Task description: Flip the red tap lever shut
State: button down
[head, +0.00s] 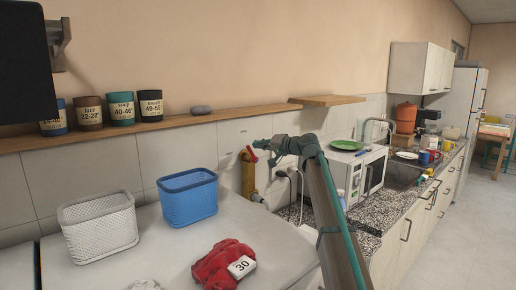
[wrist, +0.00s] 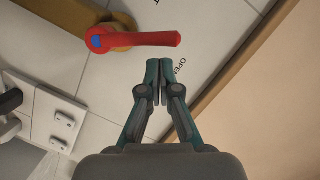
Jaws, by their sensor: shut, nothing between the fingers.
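Wall lettering reading "OPE…" is partly hidden by a finger.
A blue basket (head: 188,198), a white basket (head: 98,224) and a red cloth bundle (head: 224,264) tagged 30 rest on the pale top below. A wooden shelf (head: 225,118) runs above the tap. A wall socket plate (wrist: 65,125) shows in the wrist view.

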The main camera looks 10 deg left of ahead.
jog(key=s+d+r+b, duration=0.2)
jog(key=s+d, duration=0.1)
jog(key=d, duration=0.7)
jog(key=shift+d+r+b, duration=0.15)
jog(key=shift+r+b, duration=0.15)
jog(key=shift+r, duration=0.05)
